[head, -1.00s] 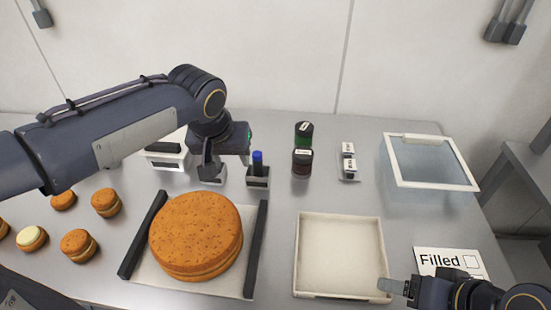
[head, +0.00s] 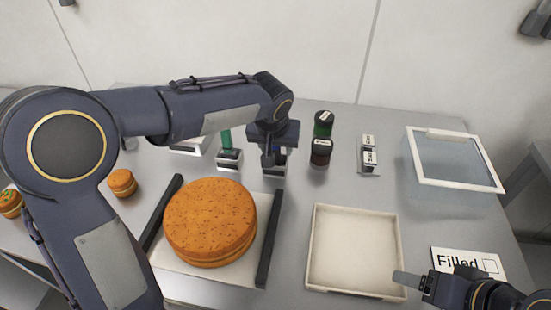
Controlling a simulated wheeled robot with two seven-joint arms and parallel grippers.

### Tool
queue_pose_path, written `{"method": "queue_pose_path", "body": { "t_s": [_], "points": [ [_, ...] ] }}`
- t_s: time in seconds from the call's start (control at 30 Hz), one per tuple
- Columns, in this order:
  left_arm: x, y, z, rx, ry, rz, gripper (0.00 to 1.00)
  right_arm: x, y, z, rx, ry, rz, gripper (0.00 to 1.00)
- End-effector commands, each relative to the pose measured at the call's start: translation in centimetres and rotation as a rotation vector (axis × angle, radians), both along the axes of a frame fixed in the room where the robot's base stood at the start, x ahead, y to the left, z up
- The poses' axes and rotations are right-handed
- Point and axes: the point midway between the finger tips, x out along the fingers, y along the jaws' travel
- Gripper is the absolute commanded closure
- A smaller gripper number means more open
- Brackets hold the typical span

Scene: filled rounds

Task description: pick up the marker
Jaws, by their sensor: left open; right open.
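The marker, blue-capped in the earlier view, is almost wholly hidden behind my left gripper (head: 274,155). Only a trace of blue shows beside the finger. Its small grey holder (head: 276,170) stands behind the round cake. My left gripper is open and points down at the holder, with a finger in front of the marker; I cannot tell whether it touches. My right gripper (head: 410,281) is open and empty at the front right corner of the pale tray (head: 318,282). A card reading "Filled" (head: 458,257) with an empty box lies beside it.
A green upright item (head: 225,139) stands in another holder (head: 229,160) just left of my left gripper. Two dark jars (head: 321,150) and a small labelled rack (head: 369,157) stand to the right. The big round cake (head: 210,222) lies in front. A glass-topped bin (head: 455,160) is at right.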

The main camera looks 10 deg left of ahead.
Motion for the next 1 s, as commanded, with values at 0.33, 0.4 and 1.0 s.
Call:
{"method": "queue_pose_path", "body": {
  "t_s": [0.33, 0.4, 1.0],
  "points": [
    [0.0, 0.0, 0.0, 0.000, 0.000, 0.000, 0.84, 0.0, 0.0, 0.0, 0.000, 0.000, 0.000, 0.29],
    [0.0, 0.0, 0.1, 0.000, 0.000, 0.000, 0.93, 0.0, 0.0, 0.0, 0.000, 0.000, 0.000, 0.29],
    [0.1, 0.0, 2.6, -0.002, -0.005, -0.001, 1.00, 0.0, 0.0, 0.2, 0.000, 0.000, 0.000, 0.29]
  ]
}}
